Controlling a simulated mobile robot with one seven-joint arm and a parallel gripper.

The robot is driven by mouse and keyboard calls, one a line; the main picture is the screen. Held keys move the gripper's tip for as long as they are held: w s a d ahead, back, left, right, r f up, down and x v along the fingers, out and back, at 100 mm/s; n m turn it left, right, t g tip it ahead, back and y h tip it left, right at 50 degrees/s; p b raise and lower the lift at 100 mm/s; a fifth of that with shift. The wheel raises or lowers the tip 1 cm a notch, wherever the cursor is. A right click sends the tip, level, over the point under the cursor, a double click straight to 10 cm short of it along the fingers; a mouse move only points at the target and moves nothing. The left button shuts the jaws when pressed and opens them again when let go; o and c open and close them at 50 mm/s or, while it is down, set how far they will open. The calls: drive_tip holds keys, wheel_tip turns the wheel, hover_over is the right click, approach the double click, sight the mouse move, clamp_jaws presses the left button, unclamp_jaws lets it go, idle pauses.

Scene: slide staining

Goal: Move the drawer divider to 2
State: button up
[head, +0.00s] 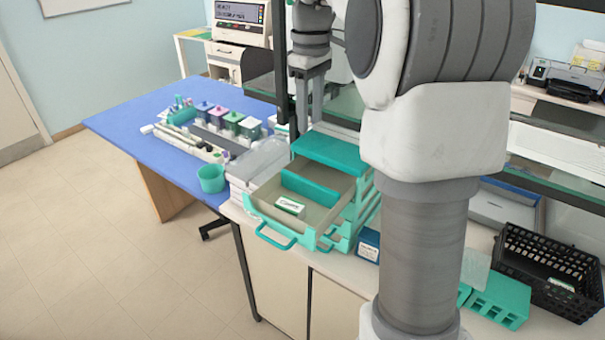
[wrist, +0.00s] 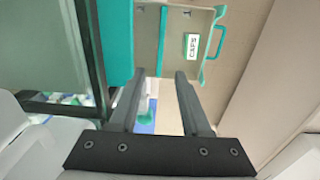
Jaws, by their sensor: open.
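The drawer divider (head: 310,188) is a teal upright plate standing across the open top drawer (head: 262,209), nearer its back than its handle. In the wrist view it shows as a thin teal strip (wrist: 162,42). A small white-and-green box (head: 290,206), lettered and seemingly reading "CAPS" in the wrist view (wrist: 192,46), lies in the front part of the drawer. My gripper (head: 309,122) is above the drawer unit, apart from the divider. Its fingers (wrist: 159,74) are parted with nothing between them. No number marks are legible in the drawer.
The teal drawer unit (head: 330,149) has its top drawer pulled out by the teal handle (head: 273,236) side. A green cup (head: 211,178) and staining jars (head: 220,117) stand left on the blue table (head: 125,127). A black basket (head: 545,266) stands right.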

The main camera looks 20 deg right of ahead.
sight(310, 181)
wheel_tip(310, 181, down, 17)
drive_tip(key=shift+s+f, duration=0.1)
drive_tip(key=shift+f, duration=0.05)
idle(0.4)
clamp_jaws()
idle(1.4)
